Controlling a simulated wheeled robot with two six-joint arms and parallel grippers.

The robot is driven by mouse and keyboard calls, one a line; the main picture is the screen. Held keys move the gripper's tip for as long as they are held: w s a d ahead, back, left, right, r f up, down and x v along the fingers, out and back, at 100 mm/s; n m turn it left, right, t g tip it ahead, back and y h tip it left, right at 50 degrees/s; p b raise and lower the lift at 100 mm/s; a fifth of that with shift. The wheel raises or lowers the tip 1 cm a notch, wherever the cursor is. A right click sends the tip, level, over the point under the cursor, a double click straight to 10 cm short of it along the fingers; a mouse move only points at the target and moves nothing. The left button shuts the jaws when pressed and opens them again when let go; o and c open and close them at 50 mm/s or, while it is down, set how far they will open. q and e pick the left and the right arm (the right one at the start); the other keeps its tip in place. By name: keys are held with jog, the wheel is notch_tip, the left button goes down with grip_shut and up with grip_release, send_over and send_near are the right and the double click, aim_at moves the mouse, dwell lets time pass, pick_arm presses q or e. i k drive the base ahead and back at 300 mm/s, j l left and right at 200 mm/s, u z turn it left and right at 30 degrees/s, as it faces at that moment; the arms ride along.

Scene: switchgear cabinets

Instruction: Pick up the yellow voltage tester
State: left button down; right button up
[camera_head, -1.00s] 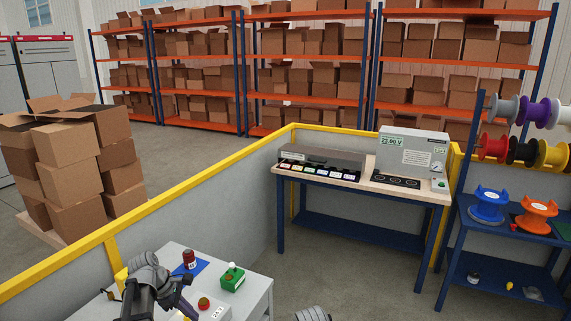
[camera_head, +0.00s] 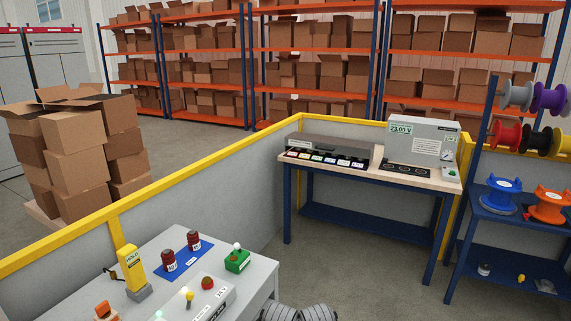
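The yellow voltage tester (camera_head: 131,268) stands upright in a grey holder (camera_head: 139,293) on the grey table at the lower left. A dark lead or clip shows at its left side. Nothing is touching the tester. My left gripper is out of the picture.
On the grey table (camera_head: 205,252) are two dark red cylinders (camera_head: 169,261) on a blue mat, a green box (camera_head: 237,260) with a white knob, a control box (camera_head: 207,299) and an orange item (camera_head: 106,311). A yellow-topped wall (camera_head: 160,204) runs behind the table. A workbench (camera_head: 310,162) stands farther back.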

aim_at(130, 262)
jog(key=u, duration=1.25)
jog(key=l, duration=0.1)
jog(key=z, duration=0.05)
